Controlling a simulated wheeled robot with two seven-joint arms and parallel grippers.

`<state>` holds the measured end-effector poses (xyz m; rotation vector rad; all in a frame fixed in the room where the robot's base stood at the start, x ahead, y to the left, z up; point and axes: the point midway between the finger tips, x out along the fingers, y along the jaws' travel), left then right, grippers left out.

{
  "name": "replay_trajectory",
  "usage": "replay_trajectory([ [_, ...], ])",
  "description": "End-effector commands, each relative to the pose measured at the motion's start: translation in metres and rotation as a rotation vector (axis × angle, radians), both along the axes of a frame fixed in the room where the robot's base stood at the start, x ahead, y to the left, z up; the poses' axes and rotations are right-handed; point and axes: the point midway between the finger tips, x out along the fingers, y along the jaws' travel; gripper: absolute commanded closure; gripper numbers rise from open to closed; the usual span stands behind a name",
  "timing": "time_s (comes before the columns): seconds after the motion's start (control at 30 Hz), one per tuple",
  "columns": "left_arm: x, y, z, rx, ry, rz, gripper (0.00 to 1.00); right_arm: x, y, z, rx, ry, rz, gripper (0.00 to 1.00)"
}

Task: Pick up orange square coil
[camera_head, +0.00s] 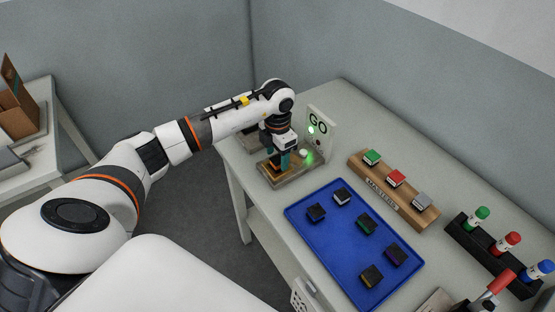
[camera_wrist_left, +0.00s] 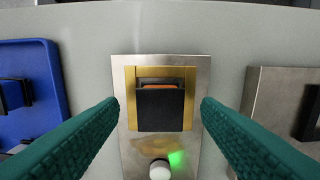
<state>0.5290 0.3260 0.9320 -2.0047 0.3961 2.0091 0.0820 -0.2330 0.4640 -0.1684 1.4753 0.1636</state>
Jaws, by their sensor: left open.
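In the left wrist view a square block, black with an orange strip along its top edge, which looks like the orange square coil (camera_wrist_left: 160,110), sits inside a gold frame (camera_wrist_left: 131,95) on a metal plate (camera_wrist_left: 135,148). My left gripper (camera_wrist_left: 160,103) is open, with its green fingers on either side of the block and clear gaps between. In the head view my left gripper (camera_head: 284,160) points down over the test station (camera_head: 291,178); the coil there is mostly hidden by the gripper. My right gripper is not in view.
A GO sign (camera_head: 319,127) with a green light stands just behind the station. A blue tray (camera_head: 335,245) holds several dark blocks. A wooden rack (camera_head: 394,194) holds green, red and grey blocks. A black rack (camera_head: 480,250) holds green, red and blue-capped markers.

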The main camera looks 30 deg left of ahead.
Motion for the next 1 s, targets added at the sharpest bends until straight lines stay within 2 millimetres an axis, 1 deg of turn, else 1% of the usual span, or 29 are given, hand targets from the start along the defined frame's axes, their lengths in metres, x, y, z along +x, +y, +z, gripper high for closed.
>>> replay_trajectory([
  [0.03,0.000,-0.001,-0.006,-0.003,0.001,0.000,0.42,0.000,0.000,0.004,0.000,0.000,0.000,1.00],
  [0.13,0.000,0.000,-0.014,-0.001,-0.001,0.000,0.42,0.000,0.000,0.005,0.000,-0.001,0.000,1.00],
  [0.37,0.001,0.000,-0.017,-0.001,-0.003,0.000,0.42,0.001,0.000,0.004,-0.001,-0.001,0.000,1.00],
  [0.4,0.001,0.000,-0.017,-0.001,-0.003,0.000,0.45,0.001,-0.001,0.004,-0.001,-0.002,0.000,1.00],
  [0.47,0.001,0.000,-0.017,-0.001,-0.003,0.000,0.55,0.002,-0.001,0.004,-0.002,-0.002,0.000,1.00],
  [0.7,0.001,0.000,-0.017,-0.001,-0.003,0.000,0.94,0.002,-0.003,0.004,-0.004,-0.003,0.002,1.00],
  [0.9,0.001,0.000,-0.016,-0.001,-0.003,0.000,0.94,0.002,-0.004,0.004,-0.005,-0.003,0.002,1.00],
  [1.0,0.002,0.000,-0.010,-0.001,-0.005,-0.001,0.94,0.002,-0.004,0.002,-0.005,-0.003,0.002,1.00],
])
